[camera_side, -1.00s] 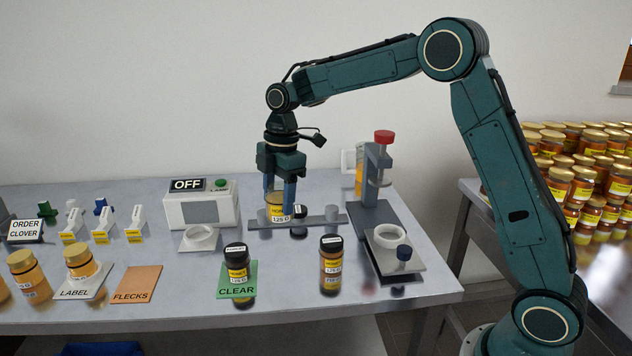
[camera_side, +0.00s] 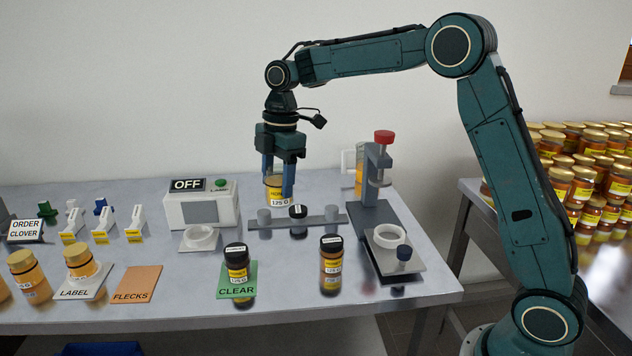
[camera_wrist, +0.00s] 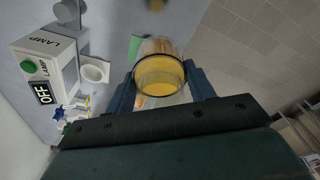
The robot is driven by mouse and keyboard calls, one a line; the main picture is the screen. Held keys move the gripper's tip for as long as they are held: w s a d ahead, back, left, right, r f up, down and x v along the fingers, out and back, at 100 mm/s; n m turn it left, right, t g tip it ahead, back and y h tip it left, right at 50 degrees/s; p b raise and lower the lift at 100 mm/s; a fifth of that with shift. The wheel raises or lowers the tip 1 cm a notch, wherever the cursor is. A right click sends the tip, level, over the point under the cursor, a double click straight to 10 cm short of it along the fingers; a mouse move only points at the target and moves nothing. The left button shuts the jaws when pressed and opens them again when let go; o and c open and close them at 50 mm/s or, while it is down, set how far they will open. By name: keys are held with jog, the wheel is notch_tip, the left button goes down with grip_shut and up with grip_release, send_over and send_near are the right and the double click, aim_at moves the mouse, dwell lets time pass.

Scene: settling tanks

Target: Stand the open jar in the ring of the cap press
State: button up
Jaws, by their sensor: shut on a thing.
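My gripper (camera_side: 279,178) is shut on the open jar (camera_side: 275,188), which is glass with amber honey and a yellow label reading 125 G. The jar is upright and held above the grey bar at the back of the table. In the wrist view the open jar (camera_wrist: 160,80) shows its round mouth and yellow honey between the two fingers. The cap press (camera_side: 376,185) stands to the right, with a red knob on top. Its white ring (camera_side: 389,236) lies on the front of its base, and the ring looks empty.
A dark-capped item (camera_side: 298,212) and grey posts stand on the grey bar (camera_side: 315,222). A lamp box marked OFF (camera_side: 202,204) stands left with a white ring (camera_side: 200,238) before it. Dark-capped jars stand at the front, one on the green CLEAR card (camera_side: 237,285), one beside it (camera_side: 331,265).

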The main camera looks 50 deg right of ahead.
jog(key=s+d+r+m, duration=0.1)
jog(key=s+d+m, duration=0.2)
jog(key=d, duration=0.4)
jog(key=s+d+r+m, duration=0.1)
jog(key=s+d+m, duration=0.15)
jog(key=d, duration=0.55)
jog(key=m+t, duration=0.1)
jog(key=m, duration=0.3)
send_over(388, 239)
jog(key=shift+r+h, duration=0.35)
jog(key=shift+h, duration=0.05)
notch_tip(388, 239, down, 20)
jog(key=shift+f, duration=0.1)
jog(key=o, duration=1.1)
